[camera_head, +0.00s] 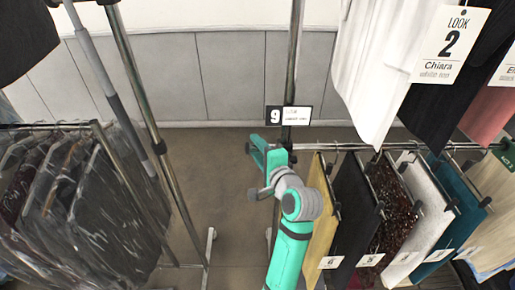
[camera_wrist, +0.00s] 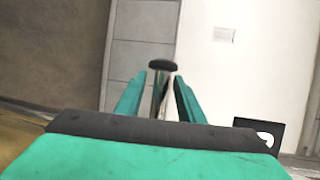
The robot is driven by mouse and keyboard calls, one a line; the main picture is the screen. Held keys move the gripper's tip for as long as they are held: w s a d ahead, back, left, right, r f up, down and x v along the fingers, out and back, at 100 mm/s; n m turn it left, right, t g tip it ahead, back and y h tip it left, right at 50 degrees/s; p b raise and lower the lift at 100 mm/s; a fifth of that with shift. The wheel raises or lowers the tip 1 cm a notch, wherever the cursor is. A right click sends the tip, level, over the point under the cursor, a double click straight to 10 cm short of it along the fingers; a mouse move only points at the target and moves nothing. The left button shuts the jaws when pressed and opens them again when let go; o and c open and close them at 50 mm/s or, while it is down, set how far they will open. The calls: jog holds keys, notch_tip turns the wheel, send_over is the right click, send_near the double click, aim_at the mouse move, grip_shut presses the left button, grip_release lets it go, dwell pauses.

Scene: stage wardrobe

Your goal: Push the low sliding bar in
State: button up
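The low bar (camera_head: 350,146) is a thin chrome rail at the right, level with my gripper, with garments hanging from it. It runs right from near the upright post (camera_head: 293,70). My gripper (camera_head: 262,152) is just left of that post, at about the bar's left end. In the wrist view, my gripper's two green fingers (camera_wrist: 159,97) stand apart. A chrome bar end with a dark cap (camera_wrist: 162,65) shows in the gap between them. I cannot tell whether the fingers touch it, or whether it belongs to the low bar. My gripper hides the bar's left end in the head view.
A number 9 tag (camera_head: 288,115) hangs on the post just above my gripper. Hanging garments (camera_head: 352,220) crowd the right; a white garment (camera_head: 380,60) hangs above. Another rack with dark covered clothes (camera_head: 100,210) stands left. Floor (camera_head: 228,190) between the racks is mostly clear.

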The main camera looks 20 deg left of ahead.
jog(key=v, duration=1.1)
